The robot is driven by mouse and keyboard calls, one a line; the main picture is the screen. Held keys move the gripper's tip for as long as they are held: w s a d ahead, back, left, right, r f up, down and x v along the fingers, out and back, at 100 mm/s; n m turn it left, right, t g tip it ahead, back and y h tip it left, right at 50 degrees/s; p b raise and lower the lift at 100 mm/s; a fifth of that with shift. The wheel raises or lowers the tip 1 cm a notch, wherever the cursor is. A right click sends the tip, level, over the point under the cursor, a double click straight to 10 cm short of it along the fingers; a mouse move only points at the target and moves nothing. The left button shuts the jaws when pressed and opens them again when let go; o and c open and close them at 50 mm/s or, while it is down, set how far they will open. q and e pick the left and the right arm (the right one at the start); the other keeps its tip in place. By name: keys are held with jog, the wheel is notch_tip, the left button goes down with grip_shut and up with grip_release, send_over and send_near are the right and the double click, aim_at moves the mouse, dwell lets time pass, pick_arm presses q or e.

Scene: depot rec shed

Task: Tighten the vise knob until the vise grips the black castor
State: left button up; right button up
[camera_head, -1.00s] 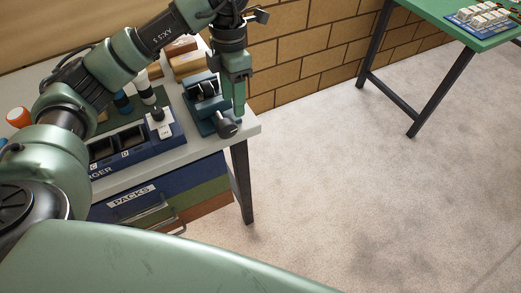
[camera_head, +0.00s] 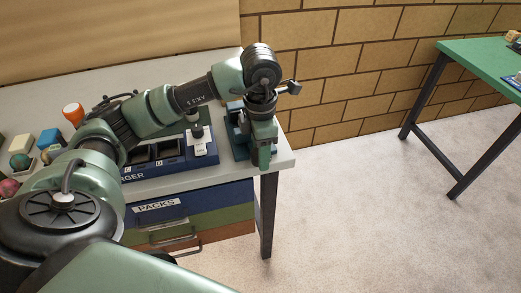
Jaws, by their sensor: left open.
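The blue-green vise (camera_head: 239,146) stands at the right end of the grey bench, partly covered by my left arm. My left gripper (camera_head: 263,160) points down at the vise's front right, over the place of the knob. It is open. The vise knob is hidden behind the gripper, so I cannot tell whether the fingers touch it. The black castor cannot be made out now behind my arm and gripper. My right gripper is not in view.
Left of the vise is a blue charger (camera_head: 177,168) with dark bays. An orange-topped item (camera_head: 73,112) stands further left. Drawers marked PACKS (camera_head: 160,206) are below the grey bench top (camera_head: 284,158). A green table (camera_head: 480,62) stands at right, with clear floor between.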

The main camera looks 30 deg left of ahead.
pick_arm(q)
grip_shut()
jog(key=shift+r, duration=0.1)
jog(key=shift+w+d+r+g+y+p, duration=0.15)
jog(key=shift+g+y+p, duration=0.4)
jog(key=shift+p, duration=0.4)
jog(key=g+y+p, duration=0.1)
jog(key=p, duration=0.1)
jog(key=g+y+p, duration=0.1)
jog(key=p, duration=0.1)
jog(key=g+y+p, duration=0.1)
jog(key=g+p, duration=0.1)
jog(key=p, duration=0.1)
jog(key=shift+w+d, duration=0.25)
jog(key=shift+w, duration=0.1)
jog(key=shift+w+f+g+y+p, duration=0.1)
jog(key=shift+f+g+y+p, duration=0.15)
jog(key=shift+g+y+p, duration=0.55)
jog(key=shift+d+f+g+y+p, duration=0.1)
jog(key=shift+f+g+y+p, duration=0.1)
jog(key=shift+g+y+p, duration=0.2)
jog(key=shift+f, duration=0.1)
grip_release()
